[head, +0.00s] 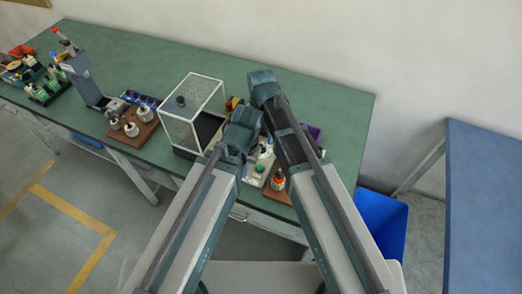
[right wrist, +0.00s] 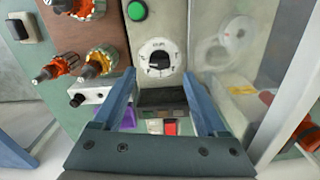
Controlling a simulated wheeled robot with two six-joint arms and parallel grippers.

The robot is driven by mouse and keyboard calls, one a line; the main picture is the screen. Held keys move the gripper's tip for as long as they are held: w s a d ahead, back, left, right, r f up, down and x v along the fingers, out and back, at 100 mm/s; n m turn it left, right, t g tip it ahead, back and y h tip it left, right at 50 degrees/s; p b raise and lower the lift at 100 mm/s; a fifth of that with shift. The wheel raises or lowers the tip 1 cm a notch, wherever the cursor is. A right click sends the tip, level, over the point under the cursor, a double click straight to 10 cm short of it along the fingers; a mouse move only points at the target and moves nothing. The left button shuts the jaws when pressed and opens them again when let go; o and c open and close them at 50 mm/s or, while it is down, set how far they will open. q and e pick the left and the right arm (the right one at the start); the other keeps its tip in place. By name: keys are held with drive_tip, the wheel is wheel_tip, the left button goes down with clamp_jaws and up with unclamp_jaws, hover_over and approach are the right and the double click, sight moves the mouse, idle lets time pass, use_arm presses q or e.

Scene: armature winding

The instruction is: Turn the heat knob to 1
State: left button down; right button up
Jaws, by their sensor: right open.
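The heat knob (right wrist: 160,62) is a round white dial with a black centre, on a pale panel in the right wrist view. Its markings are too small to read, so I cannot tell its setting. My right gripper (right wrist: 159,74) is open, its two blue fingers reaching toward the dial's lower left and lower right sides. Nothing shows held between them; whether a finger touches the dial I cannot tell. A green button (right wrist: 137,11) sits above and left of the dial. It also shows between my arms in the head view (head: 259,168).
A clear-sided box (head: 192,112) stands left of my arms on the green table (head: 330,95). A brown board (right wrist: 92,38) with orange-topped parts lies left of the dial in the right wrist view. A blue bin (head: 385,222) stands right of the table.

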sight(261, 144)
use_arm(q)
wheel_tip(261, 144, down, 6)
drive_tip(key=b, duration=0.5)
use_arm(e)
wheel_tip(261, 144, down, 6)
drive_tip(key=shift+f, duration=0.1)
clamp_jaws()
